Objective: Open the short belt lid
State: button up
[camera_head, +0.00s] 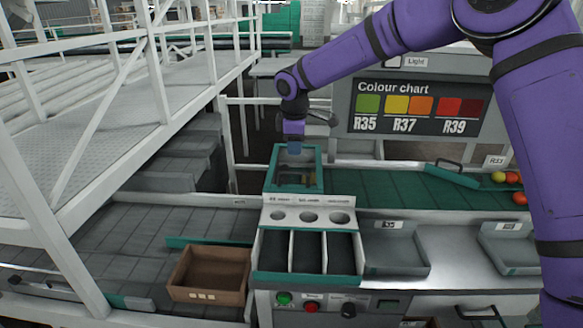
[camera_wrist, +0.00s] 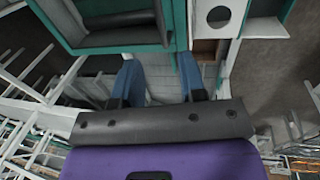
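A teal-framed box (camera_head: 273,180) stands at the left end of the green belt (camera_head: 390,183), behind the row of round holes; its inside looks dark and partly see-through. I cannot tell for sure which part is the short belt lid, or whether the box's top is covered. My gripper (camera_head: 294,149) points down at the box's far edge. In the wrist view, my gripper (camera_wrist: 160,75) has its two blue fingers apart with nothing seen between them. The teal frame (camera_wrist: 165,42) lies just beyond the fingertips; contact cannot be told.
A teal plate (camera_head: 452,176) with a dark handle lies across the green belt, left of several tomatoes (camera_head: 512,178). Dark bins (camera_head: 307,252), a brown crate (camera_head: 208,275) and grey trays (camera_head: 395,252) stand in front. A colour chart board (camera_head: 418,108) rises behind; white railings (camera_head: 150,70) are left.

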aim_at(295, 172)
jog(key=f, duration=0.3)
jog(key=w+f, duration=0.1)
jog(key=f, duration=0.5)
jog(key=shift+w+d+f, duration=0.1)
jog(key=shift+w, duration=0.3)
grip_shut()
